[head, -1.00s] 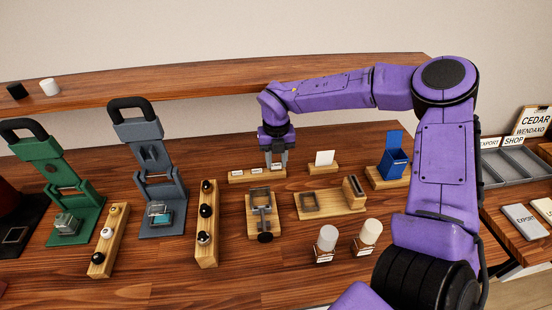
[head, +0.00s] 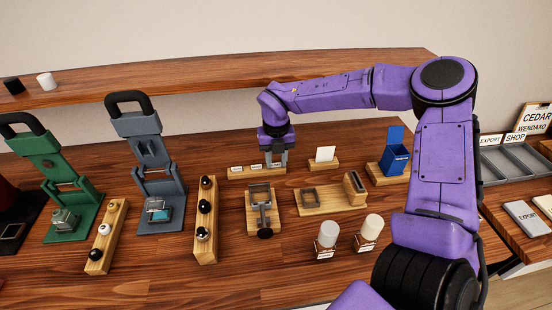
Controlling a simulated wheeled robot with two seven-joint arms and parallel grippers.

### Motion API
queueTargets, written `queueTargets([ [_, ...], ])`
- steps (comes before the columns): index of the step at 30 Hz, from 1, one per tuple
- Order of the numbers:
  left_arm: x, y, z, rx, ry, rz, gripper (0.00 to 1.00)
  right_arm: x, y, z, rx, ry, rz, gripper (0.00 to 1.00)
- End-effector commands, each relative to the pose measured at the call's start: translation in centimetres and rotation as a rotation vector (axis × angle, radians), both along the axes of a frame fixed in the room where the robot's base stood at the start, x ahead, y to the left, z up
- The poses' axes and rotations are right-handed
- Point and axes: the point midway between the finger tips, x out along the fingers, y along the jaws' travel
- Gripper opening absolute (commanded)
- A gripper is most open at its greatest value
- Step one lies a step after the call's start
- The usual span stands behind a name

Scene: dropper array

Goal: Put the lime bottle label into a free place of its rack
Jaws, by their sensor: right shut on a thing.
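My right gripper (head: 276,158) points down over the right end of a low wooden rack (head: 240,176) at the back of the table. The rack carries a row of small white labels (head: 256,167). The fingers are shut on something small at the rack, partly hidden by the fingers. I cannot make out a lime colour or any lettering on it, nor whether it sits in a slot. My left gripper is out of the picture.
A wooden clamp fixture (head: 261,215) stands in front. Green (head: 62,180) and grey (head: 146,150) presses stand left. A shelf (head: 200,83) runs behind.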

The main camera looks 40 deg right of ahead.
Motion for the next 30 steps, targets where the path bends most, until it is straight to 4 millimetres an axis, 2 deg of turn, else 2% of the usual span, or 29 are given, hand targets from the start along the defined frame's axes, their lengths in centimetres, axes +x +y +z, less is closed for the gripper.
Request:
queueTargets([
  [2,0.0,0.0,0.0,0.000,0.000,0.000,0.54,-0.1,0.0,-0.1,0.000,0.002,0.000,0.20],
  [3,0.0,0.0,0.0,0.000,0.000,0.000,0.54,-0.1,0.0,-0.1,0.001,0.003,0.000,0.38],
  [6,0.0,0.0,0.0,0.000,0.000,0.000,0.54,-0.1,0.0,-0.1,0.001,0.003,0.000,0.65],
  [14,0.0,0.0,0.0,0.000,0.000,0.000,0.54,-0.1,0.0,0.0,0.000,0.002,0.000,0.65],
  [17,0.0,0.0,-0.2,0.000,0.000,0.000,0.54,0.0,0.0,0.8,0.000,0.000,-0.001,0.65],
  [21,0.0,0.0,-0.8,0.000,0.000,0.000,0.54,-0.2,0.3,3.5,0.002,-0.003,0.001,0.65],
  [28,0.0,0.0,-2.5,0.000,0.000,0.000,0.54,-3.9,3.0,8.6,0.001,-0.004,0.002,0.65],
  [30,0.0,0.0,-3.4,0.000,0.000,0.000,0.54,-5.4,4.1,9.3,0.001,-0.003,0.004,0.65],
])
